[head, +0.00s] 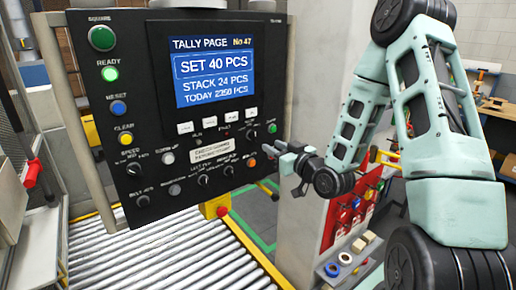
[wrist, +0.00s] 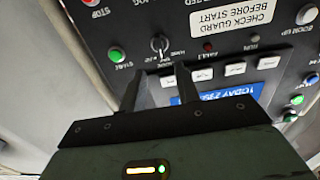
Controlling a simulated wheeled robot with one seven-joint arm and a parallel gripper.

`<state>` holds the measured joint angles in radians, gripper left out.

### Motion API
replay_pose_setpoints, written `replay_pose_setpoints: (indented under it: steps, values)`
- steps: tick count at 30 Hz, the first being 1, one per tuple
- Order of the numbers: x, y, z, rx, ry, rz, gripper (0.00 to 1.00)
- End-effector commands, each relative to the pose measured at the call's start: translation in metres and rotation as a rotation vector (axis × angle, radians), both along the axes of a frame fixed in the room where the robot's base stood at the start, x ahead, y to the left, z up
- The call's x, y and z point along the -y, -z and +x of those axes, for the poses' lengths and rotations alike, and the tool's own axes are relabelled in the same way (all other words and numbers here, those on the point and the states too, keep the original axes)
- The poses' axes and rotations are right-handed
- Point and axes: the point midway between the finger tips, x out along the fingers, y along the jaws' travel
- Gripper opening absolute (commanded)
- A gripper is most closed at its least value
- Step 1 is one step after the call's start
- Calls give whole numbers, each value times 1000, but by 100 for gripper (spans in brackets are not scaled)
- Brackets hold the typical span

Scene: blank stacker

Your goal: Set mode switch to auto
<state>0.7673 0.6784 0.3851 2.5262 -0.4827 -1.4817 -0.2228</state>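The control panel (head: 155,110) is a dark upright face. A small black rotary switch with a pale pointer (head: 252,133) sits just left of the green start button (head: 272,128); it looks like the mode switch, but its lettering is too small to read. The same switch shows upside down in the wrist view (wrist: 158,45), beside the green button (wrist: 117,57), its pointer nearly upright in that picture. My gripper (head: 280,156) is at the panel's lower right, in front of it. Its two fingers (wrist: 160,85) are apart with nothing between them, and the switch shows just beyond the gap.
Other knobs (head: 203,180), an orange-red button (head: 252,163) and a row of white keys (head: 208,122) crowd the panel nearby. A grey column (head: 300,220) stands beside the panel. A roller conveyor (head: 170,255) runs below, with a yellow-and-red emergency stop (head: 215,207) near it.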

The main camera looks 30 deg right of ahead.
Motion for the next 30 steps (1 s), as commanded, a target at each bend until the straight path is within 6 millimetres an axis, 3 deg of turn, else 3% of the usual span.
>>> replay_pose_setpoints:
  steps: [15,28,29,30]
  values:
    - [-3,-3,77,1,-1,1,32]
    - [-3,0,88,0,0,0,32]
    - [-3,0,88,0,0,0,29]
    - [-3,0,88,0,0,0,18]
